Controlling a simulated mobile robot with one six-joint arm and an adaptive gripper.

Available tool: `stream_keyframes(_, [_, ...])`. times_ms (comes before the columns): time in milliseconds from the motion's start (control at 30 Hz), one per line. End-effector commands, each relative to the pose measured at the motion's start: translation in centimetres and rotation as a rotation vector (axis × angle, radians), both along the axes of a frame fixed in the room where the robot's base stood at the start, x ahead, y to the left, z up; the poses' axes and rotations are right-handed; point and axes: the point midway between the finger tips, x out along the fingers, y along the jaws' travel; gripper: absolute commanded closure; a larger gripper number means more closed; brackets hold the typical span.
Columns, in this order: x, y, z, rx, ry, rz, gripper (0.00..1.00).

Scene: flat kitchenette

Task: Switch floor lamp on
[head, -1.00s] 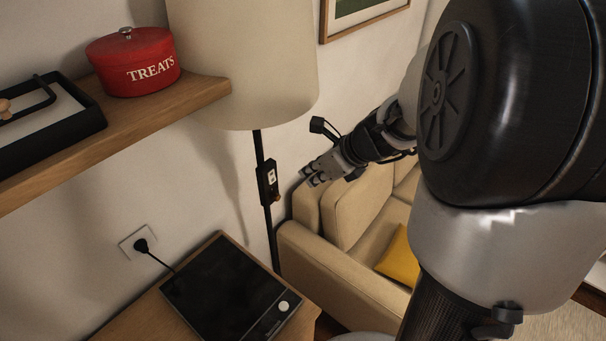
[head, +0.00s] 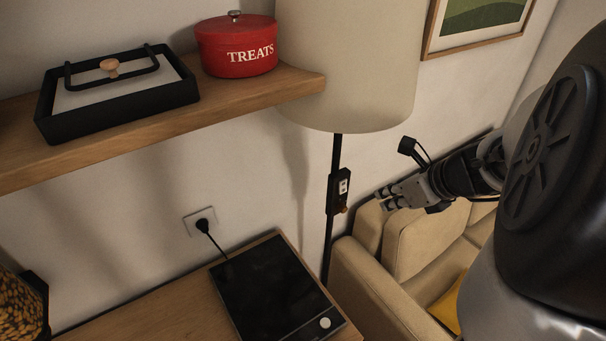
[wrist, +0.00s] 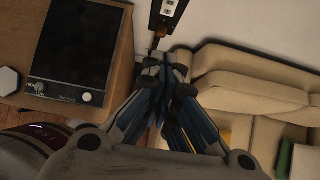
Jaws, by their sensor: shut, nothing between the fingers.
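The floor lamp has a large cream shade (head: 350,70) on a thin black pole (head: 328,235) in the head view. A dark switch box (head: 339,191) with a light plate and a small orange-brown part at its lower end sits on the pole. The switch box also shows at the top of the wrist view (wrist: 166,16). My gripper (head: 381,199) is shut and empty, to the right of the switch box and apart from it in the head view. In the wrist view its fingertips (wrist: 163,62) are together, below the box. The shade shows no clear glow.
A wooden shelf (head: 240,100) at upper left holds a red treats pot (head: 236,48) and a black tray (head: 120,100). A black hotplate (head: 270,290) lies on the counter (head: 160,310) below. A beige sofa (head: 400,255) stands behind my gripper.

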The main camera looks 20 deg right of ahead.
Motion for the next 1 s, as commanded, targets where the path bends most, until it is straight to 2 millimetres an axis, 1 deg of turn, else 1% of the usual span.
stream_keyframes(33, [-0.5, -0.3, -0.1, 0.0, 0.0, -0.011, 1.0])
stream_keyframes(133, [-0.7, -0.5, -0.1, 0.001, 0.001, -0.017, 1.0])
stream_keyframes(400, [-0.6, -0.4, -0.1, 0.0, 0.001, -0.015, 1.0])
stream_keyframes(533, [-0.1, -0.3, -0.8, 0.002, 0.001, -0.012, 1.0])
stream_keyframes(667, [1.1, -0.1, -2.6, 0.003, 0.002, -0.01, 1.0])
stream_keyframes(800, [2.9, 0.2, -5.1, 0.003, 0.003, -0.01, 1.0])
stream_keyframes(1000, [5.5, 0.5, -8.4, 0.002, 0.002, -0.011, 1.0])
